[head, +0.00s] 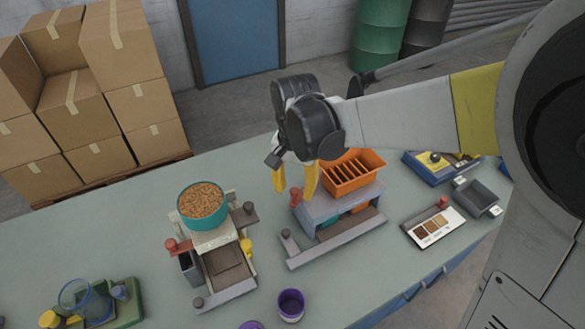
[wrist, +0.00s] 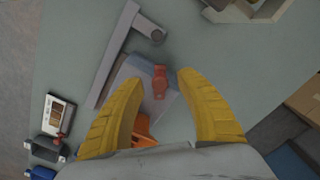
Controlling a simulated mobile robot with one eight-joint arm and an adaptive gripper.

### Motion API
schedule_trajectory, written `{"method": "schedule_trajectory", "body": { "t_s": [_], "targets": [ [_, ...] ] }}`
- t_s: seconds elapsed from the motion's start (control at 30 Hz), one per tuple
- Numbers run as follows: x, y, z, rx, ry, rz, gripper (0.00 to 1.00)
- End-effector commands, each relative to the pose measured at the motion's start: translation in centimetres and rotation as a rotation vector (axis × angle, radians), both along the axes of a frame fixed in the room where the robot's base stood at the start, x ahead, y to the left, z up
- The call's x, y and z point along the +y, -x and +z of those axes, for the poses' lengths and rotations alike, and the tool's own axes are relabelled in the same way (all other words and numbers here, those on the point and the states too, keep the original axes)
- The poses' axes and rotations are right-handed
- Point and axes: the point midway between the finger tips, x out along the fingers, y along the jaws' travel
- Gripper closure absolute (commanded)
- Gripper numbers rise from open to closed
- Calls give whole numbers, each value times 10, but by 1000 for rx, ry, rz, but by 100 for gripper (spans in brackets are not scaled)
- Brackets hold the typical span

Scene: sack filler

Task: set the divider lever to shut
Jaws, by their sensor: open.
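The divider is an orange slotted hopper (head: 352,172) on a blue-grey stand (head: 318,213), at the middle right of the bench in the head view. A red lever (head: 296,196) sits at the stand's left end. In the wrist view the red lever (wrist: 160,82) shows between my two yellow fingers, with the grey stand around it. My gripper (head: 295,191) is open and points down over the lever, with a finger on either side in the picture. I cannot tell whether the fingers touch it. My gripper hides part of the hopper in the wrist view (wrist: 159,80).
A grain-filled teal hopper (head: 202,203) on another stand is to the left, with its own red knob (head: 171,244). A purple cup (head: 291,304) stands in front. A sample card (head: 435,228) and grey tray (head: 477,198) lie to the right.

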Motion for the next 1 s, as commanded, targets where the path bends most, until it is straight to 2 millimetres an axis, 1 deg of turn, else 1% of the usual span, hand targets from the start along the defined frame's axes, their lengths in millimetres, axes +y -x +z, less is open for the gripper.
{"method": "schedule_trajectory", "body": {
  "t_s": [0.13, 0.17, 0.2, 0.27, 0.3, 0.73, 0.87, 1.0],
  "targets": [
    [0, 0, 0, 0, 0, 0, 57],
    [0, 0, 0, 0, 0, 0, 65],
    [0, 0, 0, 0, 0, 0, 77],
    [0, 0, 0, 0, 0, 0, 95],
    [0, 0, 0, 0, 0, 0, 100],
    [-1, 1, 1, 0, 0, 29, 100],
    [-3, 3, 1, 1, 0, 83, 100],
    [-7, 5, 1, 1, 0, 175, 100]
  ]
}}
